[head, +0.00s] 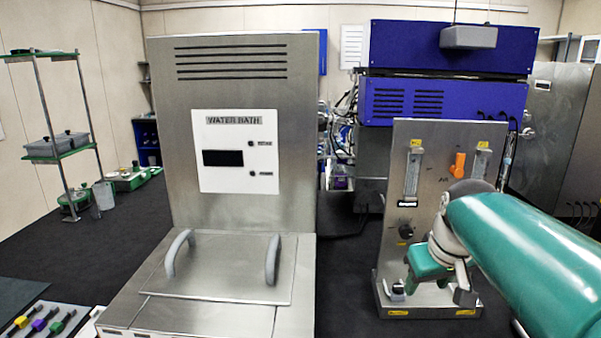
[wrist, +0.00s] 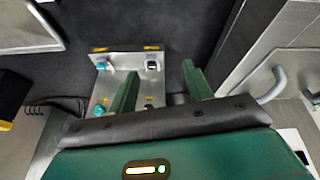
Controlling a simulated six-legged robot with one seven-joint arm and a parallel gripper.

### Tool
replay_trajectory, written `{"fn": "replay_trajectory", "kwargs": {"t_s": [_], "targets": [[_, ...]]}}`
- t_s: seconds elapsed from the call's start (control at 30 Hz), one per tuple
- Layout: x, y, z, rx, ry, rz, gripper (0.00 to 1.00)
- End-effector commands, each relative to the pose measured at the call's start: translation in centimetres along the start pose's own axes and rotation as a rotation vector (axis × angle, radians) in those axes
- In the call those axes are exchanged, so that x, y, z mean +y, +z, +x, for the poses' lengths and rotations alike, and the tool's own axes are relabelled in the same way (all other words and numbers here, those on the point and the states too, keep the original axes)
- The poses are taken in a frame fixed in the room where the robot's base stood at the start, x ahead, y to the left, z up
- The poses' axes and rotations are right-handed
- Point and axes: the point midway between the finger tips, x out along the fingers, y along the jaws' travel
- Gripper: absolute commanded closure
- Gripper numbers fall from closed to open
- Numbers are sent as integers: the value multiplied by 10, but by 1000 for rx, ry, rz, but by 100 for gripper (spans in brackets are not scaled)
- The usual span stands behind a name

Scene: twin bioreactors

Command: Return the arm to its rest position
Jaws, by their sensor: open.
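My gripper (head: 428,272) is in front of the lower part of a steel flowmeter panel (head: 402,245) at the right of the head view. My teal arm reaches to it from the right edge. In the wrist view my gripper (wrist: 160,70) shows two green fingers spread apart, with nothing between them. The panel's base (wrist: 125,62) lies beyond the fingers, and the left finger covers part of it. From these views I cannot tell whether a finger touches the panel.
A steel water bath (head: 235,120) with a two-handled lid (head: 220,265) stands left of the panel. Blue equipment (head: 440,100) is behind the panel. A shelf rack (head: 60,150) is at the far left. Dark floor (head: 345,285) shows between bath and panel.

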Motion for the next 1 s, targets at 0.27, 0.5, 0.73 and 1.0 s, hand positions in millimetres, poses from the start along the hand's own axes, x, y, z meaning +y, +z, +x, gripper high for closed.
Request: {"fn": "replay_trajectory", "kwargs": {"t_s": [0.27,0.5,0.73,1.0], "targets": [[-70,92,-15,60,8,83,50],[-98,151,-5,100,-8,143,50],[-102,160,-2,103,-12,155,50],[-101,159,-2,103,-11,154,50]]}}
